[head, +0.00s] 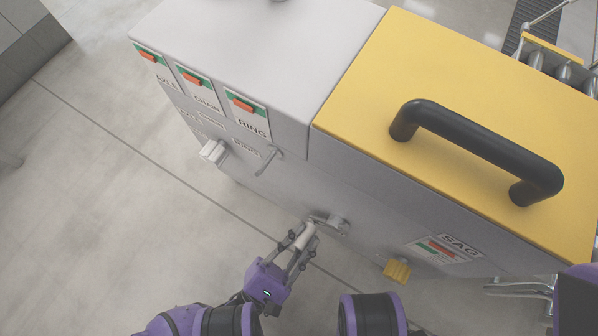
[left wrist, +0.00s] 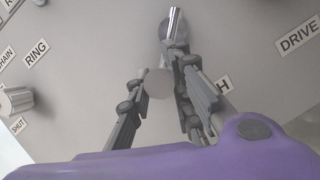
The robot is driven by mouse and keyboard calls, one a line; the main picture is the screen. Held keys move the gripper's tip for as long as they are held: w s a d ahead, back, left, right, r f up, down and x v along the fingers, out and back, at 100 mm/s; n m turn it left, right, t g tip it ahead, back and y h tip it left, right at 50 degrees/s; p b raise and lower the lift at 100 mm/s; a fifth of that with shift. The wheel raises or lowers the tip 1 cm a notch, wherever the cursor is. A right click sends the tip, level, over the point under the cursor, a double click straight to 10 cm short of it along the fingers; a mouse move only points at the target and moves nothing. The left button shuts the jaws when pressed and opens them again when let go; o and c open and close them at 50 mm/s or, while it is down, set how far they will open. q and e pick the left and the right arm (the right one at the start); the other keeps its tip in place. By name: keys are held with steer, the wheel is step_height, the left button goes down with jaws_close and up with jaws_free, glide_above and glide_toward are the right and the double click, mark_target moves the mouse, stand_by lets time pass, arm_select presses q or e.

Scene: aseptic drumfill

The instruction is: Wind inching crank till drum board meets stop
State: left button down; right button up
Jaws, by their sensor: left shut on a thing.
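The inching crank (head: 332,224) is on the side face of the grey machine housing, low in the head view, with a pale round grip (head: 306,232). My left gripper (head: 302,238) is shut on that grip. In the left wrist view the fingers (left wrist: 160,82) sit on both sides of the pale grip (left wrist: 158,84). The crank's shiny metal end and round hub (left wrist: 174,28) show above it. A label ending in H is partly covered by a finger. I cannot make out the drum board or its stop. My right gripper is not in view.
A yellow cover (head: 460,75) with a black handle (head: 480,145) tops the housing. A yellow knob (head: 397,270) sits right of the crank, below the SAG gauge (head: 440,250). A pale knob (head: 213,151) and thin lever (head: 266,160) project at left. Floor at left is clear.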

arm_select(q)
steer(key=c, duration=1.7)
jaws_free()
steer(key=shift+s+r, duration=0.1)
steer(key=shift+o, duration=0.2)
